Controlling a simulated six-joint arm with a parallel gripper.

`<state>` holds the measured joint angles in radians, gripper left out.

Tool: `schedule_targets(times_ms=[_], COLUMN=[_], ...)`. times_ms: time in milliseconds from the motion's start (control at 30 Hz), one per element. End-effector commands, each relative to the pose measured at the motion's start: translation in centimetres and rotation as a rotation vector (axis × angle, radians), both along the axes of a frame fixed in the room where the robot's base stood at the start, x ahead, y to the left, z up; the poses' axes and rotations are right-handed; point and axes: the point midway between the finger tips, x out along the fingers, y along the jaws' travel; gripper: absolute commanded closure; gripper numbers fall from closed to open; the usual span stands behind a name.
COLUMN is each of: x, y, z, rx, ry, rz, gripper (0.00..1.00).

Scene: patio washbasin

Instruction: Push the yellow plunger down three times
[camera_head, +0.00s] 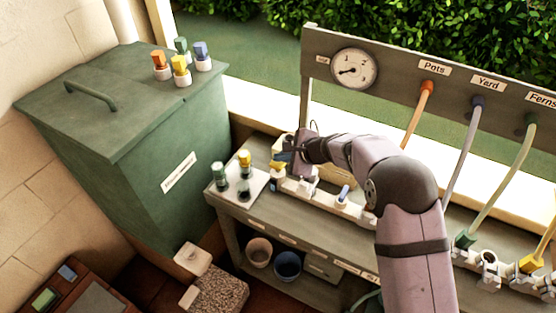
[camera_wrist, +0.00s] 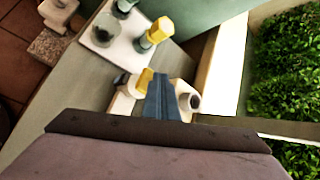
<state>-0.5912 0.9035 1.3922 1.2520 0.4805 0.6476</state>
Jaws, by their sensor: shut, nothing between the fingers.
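A yellow-topped white piece, which looks like the yellow plunger (camera_head: 278,167), stands on the white strip along the bench. It also shows in the wrist view (camera_wrist: 144,80), partly hidden by my fingers. My gripper (camera_head: 282,158) is shut and empty, with its blue-grey fingertips (camera_wrist: 162,80) close beside the yellow top. I cannot tell whether they touch it. Another yellow-topped piece (camera_head: 244,157) stands on the white tray (camera_head: 257,188) to the left, and shows in the wrist view (camera_wrist: 160,29).
The tray also holds a green-topped jar (camera_head: 218,170) and a dark jar. A blue-topped piece (camera_head: 343,193) stands right along the strip. A green bin (camera_head: 135,130) is at left with several coloured caps on top. A panel with a gauge (camera_head: 354,69) and hoses rises behind.

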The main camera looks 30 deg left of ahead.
Motion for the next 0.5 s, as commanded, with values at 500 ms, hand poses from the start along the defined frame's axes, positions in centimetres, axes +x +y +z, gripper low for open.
schedule_targets(times_ms=[500], x=[-0.04], y=[-0.04], z=[-0.69], rx=[-0.002], ry=[0.001], rz=[0.001], gripper=[1.00])
